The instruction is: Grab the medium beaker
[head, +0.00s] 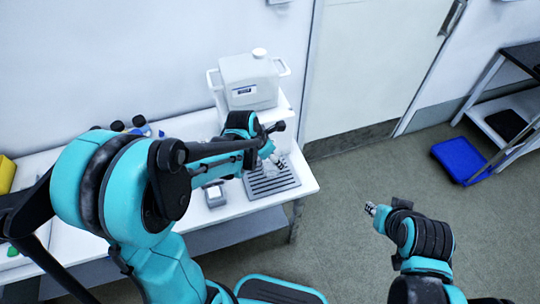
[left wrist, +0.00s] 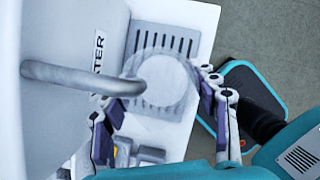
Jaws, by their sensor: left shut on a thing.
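The beaker (left wrist: 166,78) shows in the left wrist view as a clear round vessel, seen from above, between my left gripper's two fingers. My left gripper (left wrist: 160,106) is shut on it, with one finger on each side. In the head view my left gripper (head: 268,154) is over the bench beside the white water container, and the beaker there is too small and covered to make out. My right gripper (head: 371,209) is away from the bench, over the floor at the right. Its fingers are too small to tell open from shut.
A white water container (head: 250,82) with a handle stands on a raised shelf close behind my left gripper. A slotted grey drain tray (head: 271,178) and a small grey device (head: 214,195) are on the white bench (head: 300,183). Dark-capped bottles (head: 138,122) stand farther left.

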